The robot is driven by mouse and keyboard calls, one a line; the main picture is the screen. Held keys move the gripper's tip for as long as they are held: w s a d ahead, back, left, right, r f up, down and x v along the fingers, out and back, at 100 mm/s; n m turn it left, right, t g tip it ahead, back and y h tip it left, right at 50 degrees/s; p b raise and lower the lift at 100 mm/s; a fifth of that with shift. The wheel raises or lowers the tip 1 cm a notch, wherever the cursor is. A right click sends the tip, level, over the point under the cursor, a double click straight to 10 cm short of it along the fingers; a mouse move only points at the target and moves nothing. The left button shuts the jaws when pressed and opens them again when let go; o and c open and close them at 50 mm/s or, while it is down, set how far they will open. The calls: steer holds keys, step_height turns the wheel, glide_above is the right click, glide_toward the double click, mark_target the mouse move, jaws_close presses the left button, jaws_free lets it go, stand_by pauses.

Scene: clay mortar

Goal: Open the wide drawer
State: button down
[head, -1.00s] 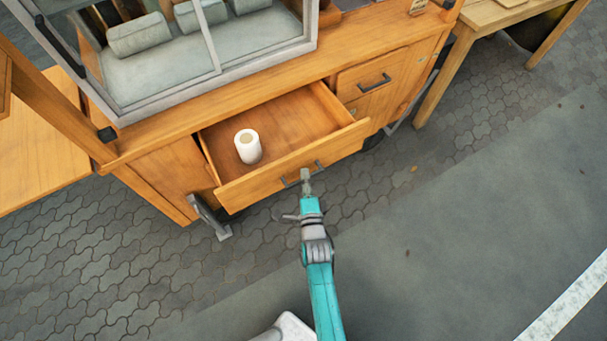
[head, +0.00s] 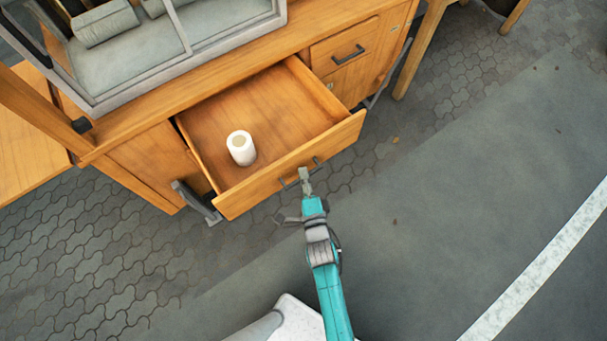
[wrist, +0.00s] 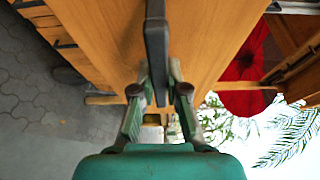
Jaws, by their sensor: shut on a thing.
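The wide drawer (head: 290,180) of the wooden cart stands well out from the cart body, open at the top. My gripper (head: 305,181) is at the handle, in front of the drawer face. In the wrist view the gripper (wrist: 159,90) has its fingers closed on either side of the dark handle bar (wrist: 157,45), and the wooden drawer front lies beyond.
A glass display case (head: 150,50) sits on the cart top. A smaller shut drawer (head: 345,48) with a handle is to the right of the wide one. A dark metal leg (head: 197,203) stands at the cart's lower left. The paved ground (head: 430,220) in front is clear.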

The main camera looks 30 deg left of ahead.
steer(key=c, duration=1.2)
jaws_free()
steer(key=shift+o, duration=0.2)
steer(key=shift+s, duration=0.1)
steer(key=v, duration=1.2)
